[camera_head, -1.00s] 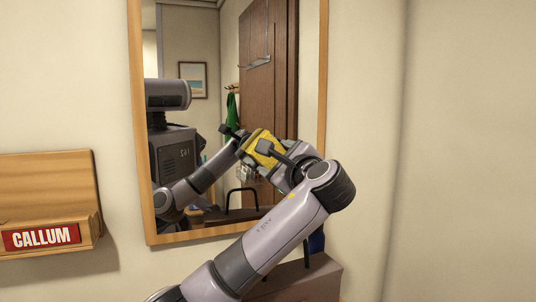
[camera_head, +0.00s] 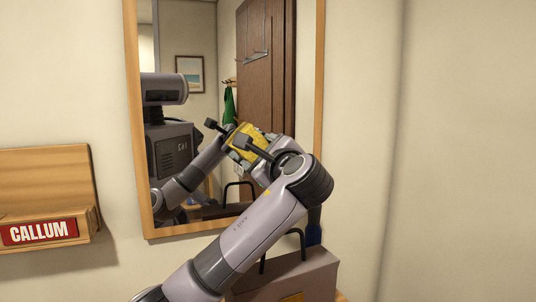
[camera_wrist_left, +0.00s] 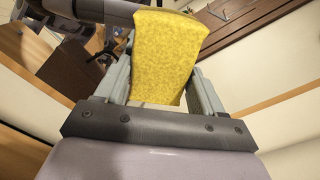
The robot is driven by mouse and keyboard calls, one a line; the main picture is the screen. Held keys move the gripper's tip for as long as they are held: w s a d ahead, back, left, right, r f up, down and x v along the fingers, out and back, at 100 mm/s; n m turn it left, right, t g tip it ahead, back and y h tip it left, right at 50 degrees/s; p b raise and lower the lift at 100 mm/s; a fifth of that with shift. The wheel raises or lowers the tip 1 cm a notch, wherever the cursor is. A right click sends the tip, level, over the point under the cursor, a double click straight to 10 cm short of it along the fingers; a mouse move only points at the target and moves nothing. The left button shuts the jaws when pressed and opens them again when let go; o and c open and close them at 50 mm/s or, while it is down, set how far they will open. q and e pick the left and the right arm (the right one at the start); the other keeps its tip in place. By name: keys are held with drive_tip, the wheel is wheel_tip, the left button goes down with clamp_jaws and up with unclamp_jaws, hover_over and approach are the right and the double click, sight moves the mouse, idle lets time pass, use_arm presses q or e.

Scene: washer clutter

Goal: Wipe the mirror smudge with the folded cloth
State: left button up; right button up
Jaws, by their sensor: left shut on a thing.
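The mirror (camera_head: 265,90) hangs on the wall in a wooden frame. My left gripper (camera_head: 256,152) is at the mirror's lower middle, shut on the yellow folded cloth (camera_head: 244,138). The left wrist view shows the cloth (camera_wrist_left: 165,60) between the two fingers of this gripper (camera_wrist_left: 160,80), spreading beyond their tips. The cloth is at or very near the glass; I cannot tell whether it touches. Its reflection merges with it. No smudge can be made out; the arm and cloth cover part of the glass. My right gripper is not in view.
A wooden wall shelf (camera_head: 45,170) with a red CALLUM sign (camera_head: 38,232) is left of the mirror. A grey-brown box-like thing with a dark handle (camera_head: 290,275) stands below the mirror, behind my forearm. The wall at right is bare. Door, picture and green cloth are reflections.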

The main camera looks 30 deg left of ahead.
use_arm(q)
drive_tip(key=shift+a, duration=0.15)
drive_tip(key=shift+v, duration=2.95)
drive_tip(key=v, duration=0.3)
